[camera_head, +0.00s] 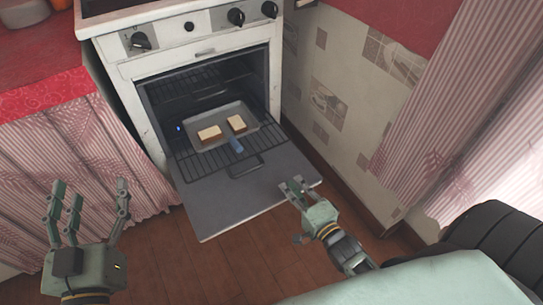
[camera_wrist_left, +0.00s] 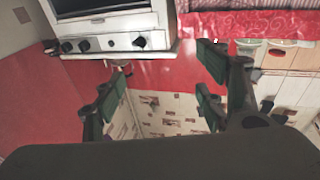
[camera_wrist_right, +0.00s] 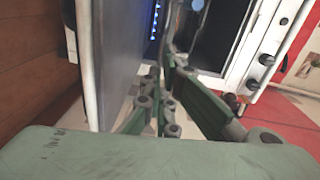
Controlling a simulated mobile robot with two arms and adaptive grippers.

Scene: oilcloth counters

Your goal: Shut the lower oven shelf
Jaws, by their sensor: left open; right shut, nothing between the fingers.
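The white oven (camera_head: 122,72) stands with its door (camera_head: 225,202) folded down flat. The lower oven shelf (camera_head: 190,170), a dark wire rack, is pulled out over the door, with a loop handle at its front. My right gripper (camera_head: 292,187) is shut and empty by the door's right front corner; contact is unclear. It also shows beside the door panel (camera_wrist_right: 88,60) in the right wrist view. My left gripper (camera_head: 90,190) is open and empty, left of the door.
An upper rack (camera_head: 190,85) sits inside the oven. A patterned wall (camera_head: 335,110) runs close along the oven's right side. A curtained counter (camera_head: 85,150) with a red top is at the left. Wooden floor (camera_head: 170,250) is clear in front of the door.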

